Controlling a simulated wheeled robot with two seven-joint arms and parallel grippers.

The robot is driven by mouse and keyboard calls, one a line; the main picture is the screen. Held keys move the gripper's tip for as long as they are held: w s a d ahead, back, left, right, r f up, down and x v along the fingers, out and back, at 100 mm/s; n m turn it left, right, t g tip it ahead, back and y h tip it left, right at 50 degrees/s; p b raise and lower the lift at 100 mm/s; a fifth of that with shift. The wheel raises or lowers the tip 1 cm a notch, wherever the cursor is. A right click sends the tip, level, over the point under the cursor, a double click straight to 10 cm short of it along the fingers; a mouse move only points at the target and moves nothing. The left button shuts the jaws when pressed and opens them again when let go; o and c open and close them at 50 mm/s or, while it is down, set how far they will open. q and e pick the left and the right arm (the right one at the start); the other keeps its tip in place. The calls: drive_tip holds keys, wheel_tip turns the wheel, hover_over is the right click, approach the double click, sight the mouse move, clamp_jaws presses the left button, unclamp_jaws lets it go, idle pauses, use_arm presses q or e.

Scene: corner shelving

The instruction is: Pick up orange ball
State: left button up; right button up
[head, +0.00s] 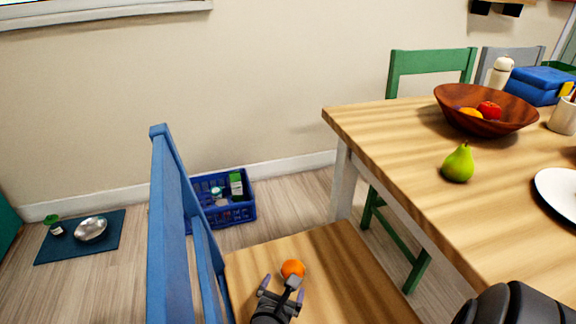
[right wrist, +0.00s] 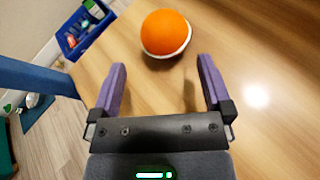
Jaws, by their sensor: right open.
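The orange ball (head: 292,268) rests on the wooden seat of the blue chair, away from the seat's edges. In the right wrist view the ball (right wrist: 166,32) lies just beyond my fingertips, roughly centred between them, with a pale rim along its lower side. My right gripper (head: 283,287) is open and empty, with its purple fingers spread low over the seat on the near side of the ball. The open jaws also show in the right wrist view (right wrist: 162,65). My left gripper is not in view.
The blue chair back (head: 172,225) stands left of the ball. The wooden table (head: 405,150) is to the right, with a green pear (head: 458,164), a brown fruit bowl (head: 486,112) and a white plate (head: 560,190). A blue crate (head: 240,212) and a dark mat (head: 75,250) are on the floor.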

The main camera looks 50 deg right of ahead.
drive_tip(key=b+x, duration=0.1)
drive_tip(key=x, duration=0.1)
drive_tip(key=b+x, duration=0.1)
drive_tip(key=x, duration=0.1)
drive_tip(key=b+x, duration=0.1)
drive_tip(key=x, duration=0.1)
drive_tip(key=shift+s+d+f+b, duration=0.15)
drive_tip(key=shift+s+f+b, duration=0.15)
drive_tip(key=shift+b, duration=0.1)
drive_tip(key=shift+w+d+r, duration=0.1)
drive_tip(key=shift+w+d, duration=0.1)
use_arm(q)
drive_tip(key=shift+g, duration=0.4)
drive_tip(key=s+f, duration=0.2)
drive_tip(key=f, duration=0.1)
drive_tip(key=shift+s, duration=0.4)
use_arm(e)
drive_tip(key=shift+r, duration=0.15)
